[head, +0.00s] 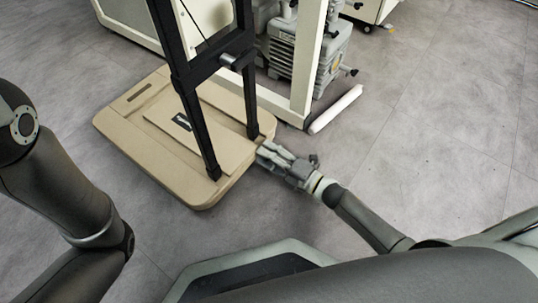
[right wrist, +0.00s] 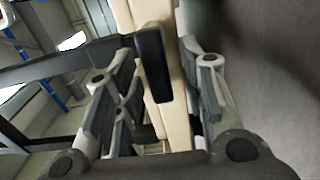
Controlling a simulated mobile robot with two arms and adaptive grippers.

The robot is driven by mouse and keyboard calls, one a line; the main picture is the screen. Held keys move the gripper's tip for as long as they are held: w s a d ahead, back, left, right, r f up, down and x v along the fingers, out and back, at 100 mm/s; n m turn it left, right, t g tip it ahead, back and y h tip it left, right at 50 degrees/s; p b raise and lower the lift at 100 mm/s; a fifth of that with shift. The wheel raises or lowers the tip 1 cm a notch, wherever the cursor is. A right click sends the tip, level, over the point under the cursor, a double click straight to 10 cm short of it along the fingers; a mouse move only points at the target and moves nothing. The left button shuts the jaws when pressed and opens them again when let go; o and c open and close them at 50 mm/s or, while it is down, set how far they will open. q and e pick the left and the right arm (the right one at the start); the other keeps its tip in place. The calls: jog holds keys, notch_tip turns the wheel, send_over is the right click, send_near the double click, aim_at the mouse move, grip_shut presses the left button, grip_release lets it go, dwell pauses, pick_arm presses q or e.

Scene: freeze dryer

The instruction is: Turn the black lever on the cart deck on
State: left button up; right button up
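The cart's beige deck (head: 125,150) lies low on the left of the head view. My right gripper (head: 270,152) is at the deck's right edge, beside the foot of the rear black upright. In the right wrist view my right gripper (right wrist: 162,92) is open. A short black piece, which looks like the black lever (right wrist: 152,64), stands between its fingers against the beige edge, with no clear contact on either side. In the head view I cannot make out the lever apart from the gripper and upright. My left gripper is outside the frames; only its arm shows.
The cart's black frame (head: 195,100) rises from the deck. A grey pump (head: 295,55) stands behind, inside a cream frame (head: 303,75). A white tube (head: 336,109) lies on the floor. The floor to the right is clear.

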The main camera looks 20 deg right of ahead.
jog(key=shift+c, duration=0.5)
grip_shut()
